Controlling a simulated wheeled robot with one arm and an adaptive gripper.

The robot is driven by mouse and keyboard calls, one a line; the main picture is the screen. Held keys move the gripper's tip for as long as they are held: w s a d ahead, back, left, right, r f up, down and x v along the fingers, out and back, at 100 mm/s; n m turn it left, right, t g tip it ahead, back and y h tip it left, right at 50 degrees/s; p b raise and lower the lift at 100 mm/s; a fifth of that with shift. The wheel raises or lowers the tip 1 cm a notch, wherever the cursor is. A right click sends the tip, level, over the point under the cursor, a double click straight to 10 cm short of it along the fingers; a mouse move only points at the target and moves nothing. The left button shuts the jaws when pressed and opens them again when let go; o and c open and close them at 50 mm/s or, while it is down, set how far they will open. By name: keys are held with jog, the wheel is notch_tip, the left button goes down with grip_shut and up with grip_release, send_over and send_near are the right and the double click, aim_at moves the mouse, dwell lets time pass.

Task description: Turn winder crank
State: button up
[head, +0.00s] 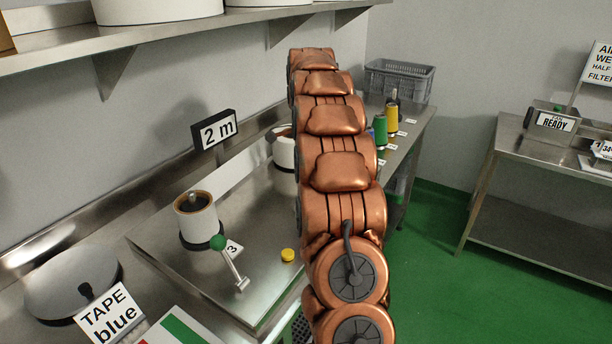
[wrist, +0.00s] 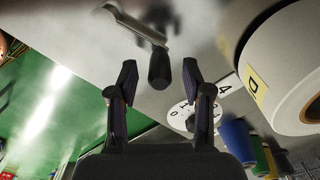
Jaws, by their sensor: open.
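In the wrist view, a metal crank arm (wrist: 135,24) carries a dark handle (wrist: 158,68). My gripper (wrist: 159,75) is open, with one fingertip on each side of the handle in the picture. I see no contact, and I cannot tell the depth between them. A white numbered dial (wrist: 184,117) lies beyond the right finger. A large white roll (wrist: 285,70) fills the right side. In the head view my copper arm hides my gripper and this crank. Another crank with a green knob (head: 217,243) stands beside a white spool (head: 195,220) on the steel bench.
A second white spool (head: 284,152) is partly behind my arm. A yellow cap (head: 288,255) lies on the bench. Green floor (head: 430,280) is clear at right.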

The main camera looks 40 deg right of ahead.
jog(key=shift+r, duration=2.4)
jog(key=shift+f+m+t+y+p, duration=0.1)
jog(key=shift+f+m+t+y, duration=0.55)
jog(key=shift+f, duration=0.45)
jog(key=shift+f+m+t+y+p, duration=0.15)
jog(key=shift+f+m+t+y, duration=0.3)
jog(key=shift+f+m, duration=0.5)
jog(key=shift+f+m+t+y+p, duration=0.1)
jog(key=shift+f+m+t+y, duration=0.45)
jog(key=shift+f, duration=0.7)
jog(key=shift+c, duration=0.3)
jog(key=shift+h, duration=0.25)
grip_shut()
